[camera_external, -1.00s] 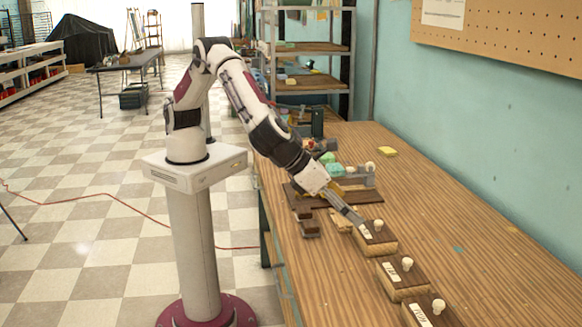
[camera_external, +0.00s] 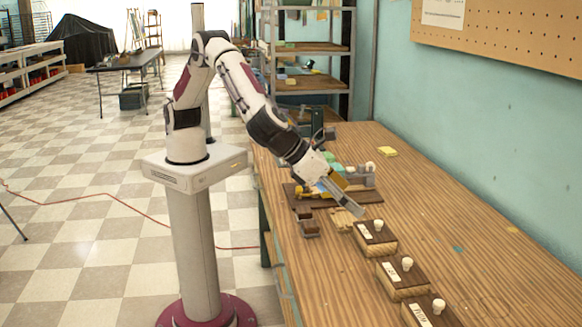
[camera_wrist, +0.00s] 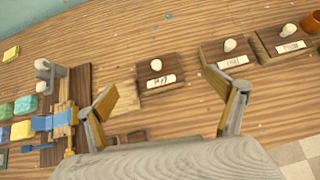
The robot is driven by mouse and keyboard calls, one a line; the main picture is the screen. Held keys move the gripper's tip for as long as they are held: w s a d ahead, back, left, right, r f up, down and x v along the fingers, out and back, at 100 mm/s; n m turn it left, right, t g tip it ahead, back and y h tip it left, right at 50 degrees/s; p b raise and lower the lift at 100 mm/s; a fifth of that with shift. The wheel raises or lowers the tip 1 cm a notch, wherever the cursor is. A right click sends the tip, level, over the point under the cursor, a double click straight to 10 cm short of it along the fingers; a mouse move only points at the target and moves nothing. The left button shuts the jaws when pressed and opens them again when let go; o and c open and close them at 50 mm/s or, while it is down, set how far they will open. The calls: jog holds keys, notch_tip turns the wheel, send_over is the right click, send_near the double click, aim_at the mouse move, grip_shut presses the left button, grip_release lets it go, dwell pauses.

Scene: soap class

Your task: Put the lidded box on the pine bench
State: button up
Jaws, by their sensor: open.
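Three wooden boxes with dark lids, white knobs and white labels stand in a row on the long wood-topped bench (camera_external: 480,240): a far one (camera_external: 376,238), a middle one (camera_external: 402,279) and a near one (camera_external: 430,313). In the wrist view the far box (camera_wrist: 158,78) lies between my fingers in the picture, with the middle box (camera_wrist: 228,54) and near box (camera_wrist: 287,40) to the right. The label writing is too small to read surely. My gripper (camera_external: 356,207) is open and empty, above and just short of the far box. Its spread fingers (camera_wrist: 162,88) frame the wrist view.
A pale slatted wooden piece (camera_external: 342,222) lies beside the far box. Behind it is a dark board (camera_wrist: 78,85) with coloured soap-like blocks (camera_wrist: 24,105) and tools. A yellow block (camera_external: 387,152) lies farther back. The bench's right side is mostly clear.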

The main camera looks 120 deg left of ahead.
notch_tip(320, 180, up, 20)
jog(key=w+m+t+h, duration=0.1)
jog(key=m+t+h, duration=0.4)
jog(key=m, duration=0.6)
jog(key=s+d+r+m+t+h, duration=0.15)
jog(key=s+r+m+h, duration=0.25)
jog(key=s+r+m, duration=0.7)
jog(key=s+a+f+m+g+h, duration=0.1)
jog(key=s+f+m+g, duration=0.15)
jog(key=s+m, duration=0.55)
jog(key=s+a+f+m+g, duration=0.1)
jog(key=s+a+f+m, duration=0.3)
jog(key=s, duration=0.6)
jog(key=s+a+f+m+g+y, duration=0.1)
jog(key=s+a+f+m, duration=0.1)
jog(key=s, duration=0.5)
jog(key=s+a+f+m+g+y, duration=0.1)
jog(key=s+a+f+m+g, duration=0.1)
jog(key=s, duration=0.5)
jog(key=s+a+f+m+g+y, duration=0.1)
jog(key=s+a+f+m, duration=0.3)
jog(key=s+f+m, duration=0.2)
jog(key=shift+s+f+y, duration=0.2)
jog(key=shift+s+y, duration=0.2)
jog(key=shift+s, duration=0.1)
